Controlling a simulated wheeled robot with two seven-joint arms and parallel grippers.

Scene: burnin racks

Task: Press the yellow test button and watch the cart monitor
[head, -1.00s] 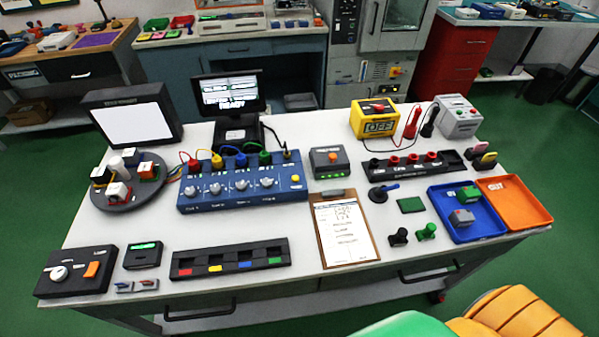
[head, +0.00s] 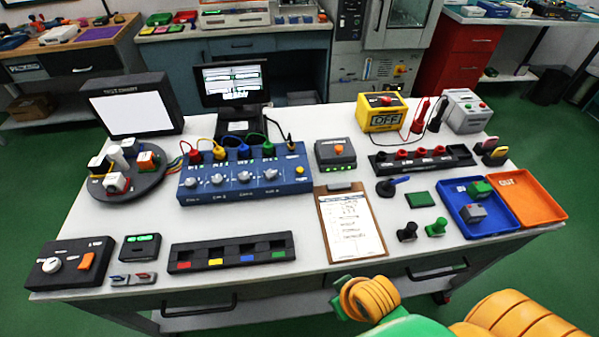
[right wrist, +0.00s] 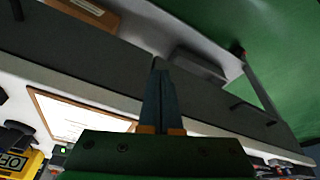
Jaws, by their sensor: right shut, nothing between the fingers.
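The yellow test button (head: 299,170) sits at the right end of the blue panel box (head: 243,181), which has several knobs and coloured plugs on top. Behind it stands the black monitor (head: 233,84) with a lit screen; its small text is too blurred to read. My right gripper (right wrist: 157,76) is shut and empty in the right wrist view, with the bench front and green floor around it, apart from the button. In the head view only my right arm shows at the bottom right. My left gripper is out of view.
A clipboard (head: 349,230) lies right of the blue box, below a grey box with an orange button (head: 338,150). A black slotted tray (head: 233,262) lies in front. Blue (head: 478,218) and orange (head: 527,200) trays are at the right. A round black turntable (head: 121,195) is at the left.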

